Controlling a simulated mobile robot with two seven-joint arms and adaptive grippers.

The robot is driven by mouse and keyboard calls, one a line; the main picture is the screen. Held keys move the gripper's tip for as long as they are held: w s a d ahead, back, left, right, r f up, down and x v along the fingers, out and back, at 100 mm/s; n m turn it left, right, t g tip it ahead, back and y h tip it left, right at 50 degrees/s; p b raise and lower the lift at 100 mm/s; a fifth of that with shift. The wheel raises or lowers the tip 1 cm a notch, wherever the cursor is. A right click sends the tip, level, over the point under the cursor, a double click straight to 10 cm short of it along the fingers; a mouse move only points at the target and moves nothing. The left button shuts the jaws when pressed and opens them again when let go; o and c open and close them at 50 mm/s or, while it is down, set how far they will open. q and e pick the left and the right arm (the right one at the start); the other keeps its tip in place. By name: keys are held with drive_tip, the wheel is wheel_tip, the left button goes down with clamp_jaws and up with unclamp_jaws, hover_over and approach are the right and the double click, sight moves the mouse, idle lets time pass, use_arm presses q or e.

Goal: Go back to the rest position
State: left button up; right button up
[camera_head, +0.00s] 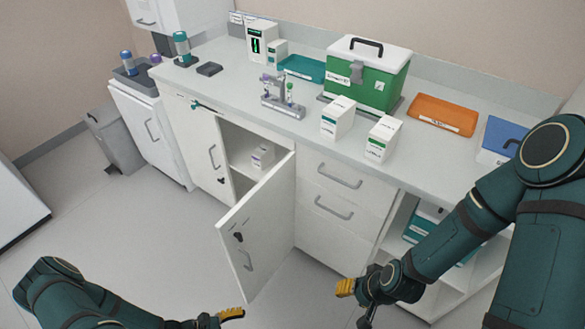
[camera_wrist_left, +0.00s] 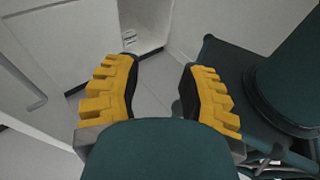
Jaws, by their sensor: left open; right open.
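My right gripper (camera_head: 354,303) is in the lower middle of the head view, in front of the drawers and below the counter. It is open and holds nothing. My left gripper (camera_head: 230,314) is at the bottom edge of the head view, with one yellow finger showing. In the left wrist view its two yellow fingers (camera_wrist_left: 160,95) stand apart with nothing between them.
A cabinet door (camera_head: 258,228) stands open into the room, near both grippers; a small white box (camera_head: 263,156) is inside. The counter (camera_head: 225,88) carries a green case (camera_head: 368,88), white boxes, an orange tray (camera_head: 443,113) and a metal device (camera_head: 283,98). Floor at left (camera_head: 110,220) is clear.

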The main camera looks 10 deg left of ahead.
use_arm(q)
drive_tip(key=w+d+r+m+g+y, duration=0.2)
drive_tip(key=w+d+r+m+y, duration=0.2)
drive_tip(key=r+m, duration=0.3)
drive_tip(key=w+d+r+m+g+y, duration=0.2)
drive_tip(key=w+d+r+m+y, duration=0.2)
drive_tip(key=r+m, duration=0.4)
drive_tip(key=d+m+y, duration=0.1)
drive_tip(key=m+y, duration=0.1)
drive_tip(key=m, duration=0.3)
drive_tip(key=shift+w+r+m+g, duration=0.2)
drive_tip(key=shift+m+g, duration=0.1)
drive_tip(key=shift+g, duration=0.1)
